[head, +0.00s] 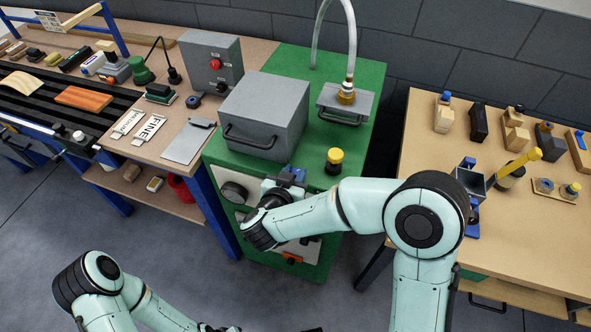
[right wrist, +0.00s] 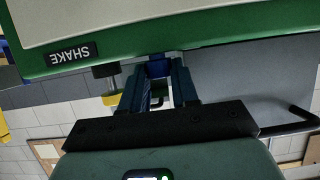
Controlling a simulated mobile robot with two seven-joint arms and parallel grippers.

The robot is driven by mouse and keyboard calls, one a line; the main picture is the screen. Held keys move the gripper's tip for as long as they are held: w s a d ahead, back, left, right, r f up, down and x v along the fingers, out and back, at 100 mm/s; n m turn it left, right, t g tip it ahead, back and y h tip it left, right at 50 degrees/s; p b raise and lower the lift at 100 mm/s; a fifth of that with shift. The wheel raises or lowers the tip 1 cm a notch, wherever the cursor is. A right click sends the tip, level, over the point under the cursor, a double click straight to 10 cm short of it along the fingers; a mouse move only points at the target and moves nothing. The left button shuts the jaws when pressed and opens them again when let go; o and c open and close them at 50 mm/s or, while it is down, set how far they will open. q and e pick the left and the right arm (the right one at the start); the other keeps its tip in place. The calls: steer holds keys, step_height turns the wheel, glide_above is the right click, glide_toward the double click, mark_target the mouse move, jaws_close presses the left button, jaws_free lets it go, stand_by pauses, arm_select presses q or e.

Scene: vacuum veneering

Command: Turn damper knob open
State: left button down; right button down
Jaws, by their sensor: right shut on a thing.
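The green machine (head: 345,185) stands in the middle of the head view, with a light front panel. My right gripper (head: 289,176) is at its top front edge, below the grey box. In the right wrist view the gripper (right wrist: 158,88) is shut on a small blue knob (right wrist: 157,68) at the machine's green edge. Its fingers hide part of this knob, and I cannot tell how far it is turned. A label, SHAKE (right wrist: 73,53), shows upside down beside it.
A grey box (head: 262,108) with a handle and a yellow-topped knob (head: 335,158) are on the machine. A bench with tools (head: 190,115) is at left, a wooden table (head: 425,150) at right.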

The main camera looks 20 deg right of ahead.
steer(key=shift+w+a+r+m+g+h+p, duration=0.1)
steer(key=shift+m+g+h+p, duration=0.2)
steer(key=shift+m+h, duration=0.15)
steer(key=shift+w+a+r+m+g+h+p, duration=0.1)
steer(key=shift+m+g+h+p, duration=0.15)
steer(key=shift+m+h, duration=0.2)
steer(key=m+g+h+p, duration=0.1)
steer(key=m+g, duration=0.1)
steer(key=m+g+h+p, duration=0.1)
steer(key=m+g, duration=0.1)
steer(key=m+g+h+p, duration=0.1)
steer(key=g, duration=0.1)
steer(key=shift+w+a+m+h+p, duration=0.1)
steer(key=shift+w+m+h+p, duration=0.2)
steer(key=shift+m+p, duration=0.1)
arm_select(q)
steer(key=w+r+p, duration=0.1)
steer(key=w+r, duration=0.6)
steer(key=r, duration=0.1)
steer(key=shift+t, duration=0.4)
arm_select(e)
steer(key=shift+f+m+g+h, duration=0.15)
steer(key=shift+m+g+h, duration=0.15)
steer(key=shift+m+g, duration=0.65)
arm_select(q)
steer(key=shift+r, duration=0.1)
steer(key=shift+s, duration=0.1)
